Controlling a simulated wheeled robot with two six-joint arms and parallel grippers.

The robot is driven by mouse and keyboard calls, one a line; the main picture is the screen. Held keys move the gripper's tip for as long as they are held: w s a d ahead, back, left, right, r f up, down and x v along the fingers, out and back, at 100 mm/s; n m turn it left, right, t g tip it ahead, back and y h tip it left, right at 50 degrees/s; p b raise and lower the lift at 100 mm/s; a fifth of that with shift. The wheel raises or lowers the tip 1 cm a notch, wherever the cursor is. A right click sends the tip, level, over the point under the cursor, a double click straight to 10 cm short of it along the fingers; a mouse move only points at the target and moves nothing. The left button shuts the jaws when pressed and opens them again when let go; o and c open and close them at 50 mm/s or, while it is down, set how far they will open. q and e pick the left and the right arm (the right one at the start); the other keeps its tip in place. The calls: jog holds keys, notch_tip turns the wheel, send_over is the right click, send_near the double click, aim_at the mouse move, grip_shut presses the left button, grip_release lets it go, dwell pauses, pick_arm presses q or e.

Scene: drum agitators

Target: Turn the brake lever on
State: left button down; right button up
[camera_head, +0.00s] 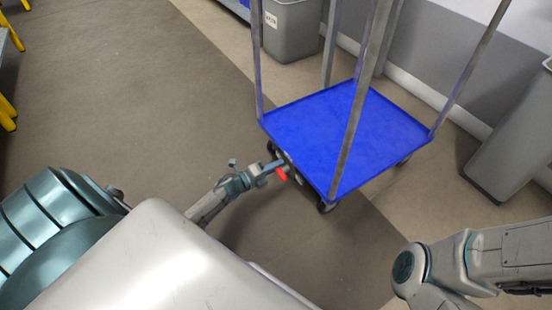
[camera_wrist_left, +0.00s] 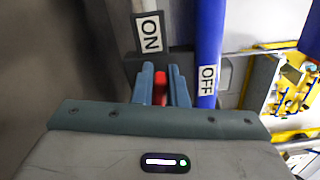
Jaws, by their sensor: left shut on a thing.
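The brake lever (camera_head: 281,174) is a small red piece low at the near left corner of the blue cart (camera_head: 335,130). My left gripper (camera_head: 272,169) reaches it from the left. In the left wrist view, the fingers of my left gripper (camera_wrist_left: 161,88) are shut on the red brake lever (camera_wrist_left: 160,87), which shows between them. The ON label (camera_wrist_left: 149,34) is just above the lever, slightly left. The OFF label (camera_wrist_left: 208,80) is to its right, by a blue tube. My right arm shows at the lower right in the head view; its gripper is out of view.
The cart has tall grey posts and stands on dark wheels. Grey bins stand behind it (camera_head: 292,30) and to its right (camera_head: 515,135). Yellow legs (camera_head: 8,110) show at the left edge. The floor left of the cart is clear.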

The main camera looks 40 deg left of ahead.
pick_arm(q)
jog(key=shift+f+n, duration=0.3)
jog(key=shift+n, duration=0.9)
jog(key=shift+a, duration=0.1)
jog(key=c, duration=1.4)
grip_release()
jog(key=shift+c, duration=0.2)
jog(key=shift+s, duration=0.1)
